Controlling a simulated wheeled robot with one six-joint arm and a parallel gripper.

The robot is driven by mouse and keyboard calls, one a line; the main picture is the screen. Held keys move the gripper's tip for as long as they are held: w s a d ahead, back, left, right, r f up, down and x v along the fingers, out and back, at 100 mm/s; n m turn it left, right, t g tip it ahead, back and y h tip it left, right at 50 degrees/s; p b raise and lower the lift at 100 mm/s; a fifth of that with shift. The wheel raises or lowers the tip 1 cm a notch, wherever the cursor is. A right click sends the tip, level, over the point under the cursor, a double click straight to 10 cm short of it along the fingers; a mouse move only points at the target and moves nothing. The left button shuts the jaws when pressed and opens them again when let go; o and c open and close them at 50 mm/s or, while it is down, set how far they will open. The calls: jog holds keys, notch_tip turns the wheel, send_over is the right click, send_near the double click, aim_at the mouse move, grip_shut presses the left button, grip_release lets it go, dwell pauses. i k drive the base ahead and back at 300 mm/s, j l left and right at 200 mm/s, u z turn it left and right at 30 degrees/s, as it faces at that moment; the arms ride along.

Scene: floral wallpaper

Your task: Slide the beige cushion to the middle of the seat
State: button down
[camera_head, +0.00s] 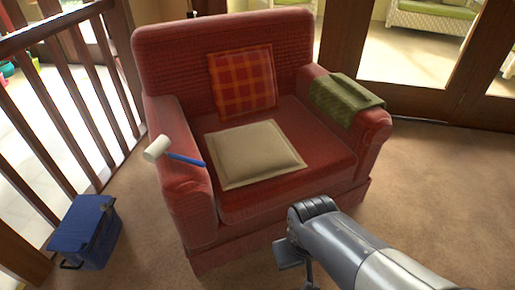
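The beige cushion (254,154) lies flat on the seat of the red armchair (237,207), left of the seat's middle. Its left edge is close to the left armrest, and bare seat shows to its right. My gripper (290,262) is in front of the chair at the lower middle of the picture, apart from the cushion. Its fingers are dark and partly hidden by my arm, so I cannot tell whether they are open or shut. Nothing is seen held in it.
A red checked pillow (242,80) leans on the backrest. A mallet with a blue handle (186,159) rests on the left armrest. A green cloth (345,98) hangs over the right armrest. A blue box (85,232) stands on the floor by the railing (75,75).

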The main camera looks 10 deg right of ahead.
aim_at(241, 156)
jog(key=i+j+u, duration=0.2)
jog(key=i, duration=0.2)
jog(key=i+u, duration=0.2)
jog(key=i, duration=0.2)
